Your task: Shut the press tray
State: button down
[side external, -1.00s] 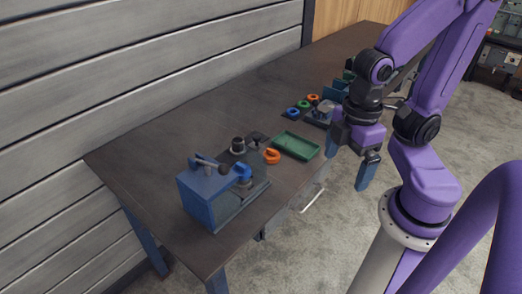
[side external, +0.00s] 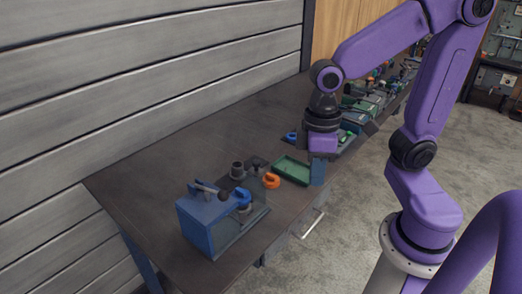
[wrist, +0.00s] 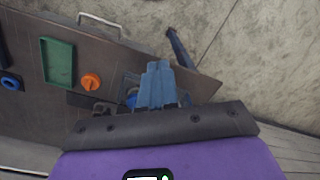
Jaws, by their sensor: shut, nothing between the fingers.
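The blue press (side external: 196,222) stands at the near left end of the table. A dark flat tray or base (side external: 236,230) extends from its right side; I cannot tell how far out it is. A blue ring-shaped part (side external: 243,197) sits over it. In the wrist view the blue ring (wrist: 131,97) is partly hidden behind my fingers, and much of the press is hidden. My gripper (side external: 317,182) is shut and empty, pointing down near the right end of the green tray, apart from the press. Its blue fingers are together in the wrist view (wrist: 156,66).
More parts clutter the far table. A drawer handle (side external: 313,224) juts from the front. The table left of the press is clear.

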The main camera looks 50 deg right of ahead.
jog(key=w+d+r+m+g+y, duration=0.1)
jog(key=w+d+m, duration=0.1)
jog(key=w+m, duration=0.5)
jog(key=w+d+m+y, duration=0.1)
jog(key=w+d+m, duration=0.2)
jog(key=w+m, duration=0.35)
jog(key=w+d+m+y, duration=0.2)
jog(key=w+d+m, duration=0.6)
jog(key=w+d, duration=0.25)
jog(key=s+a+f, duration=0.2)
jog(key=a+f, duration=0.4)
jog(key=f, duration=0.3)
jog(key=shift+a+t, duration=0.3)
jog(key=shift+a, duration=0.05)
jog(key=shift+s, duration=0.1)
jog(key=a, duration=1.1)
jog(key=shift+a+f, duration=0.1)
jog(key=shift+a, duration=0.3)
